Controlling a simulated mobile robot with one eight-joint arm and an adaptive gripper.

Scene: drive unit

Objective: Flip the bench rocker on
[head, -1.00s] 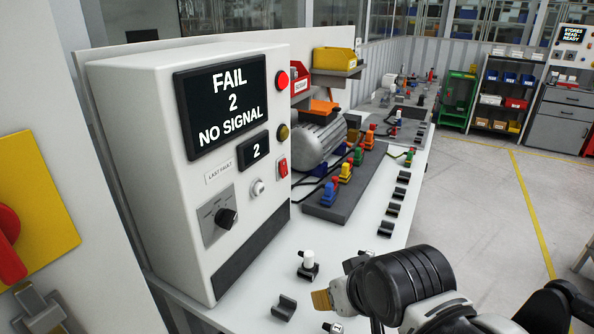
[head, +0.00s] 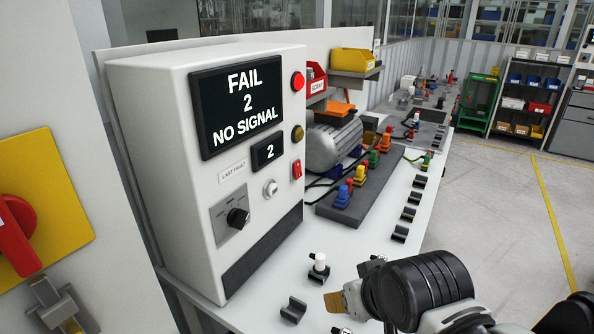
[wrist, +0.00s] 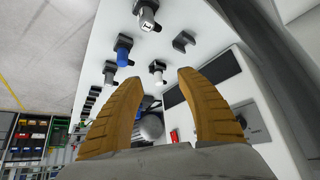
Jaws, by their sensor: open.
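The tester cabinet (head: 150,150) stands at the left end of the bench, its screen reading "FAIL 2 NO SIGNAL". A small red rocker switch (head: 297,169) is on the cabinet's right front edge, below a round amber button; I cannot tell its position. In the wrist view the red rocker (wrist: 174,136) shows small, low between my fingers. My gripper (head: 337,301) is at the bench's front, below and right of the cabinet, apart from the rocker. In the wrist view my gripper (wrist: 159,80) has its two tan fingers wide apart with nothing between them.
A red rotary handle (head: 18,237) on a yellow plate is at the far left. A white-topped holder (head: 319,266) and an empty black cradle (head: 293,310) sit on the bench near my gripper. A motor (head: 335,145) and coloured connectors stand beyond. The floor at right is clear.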

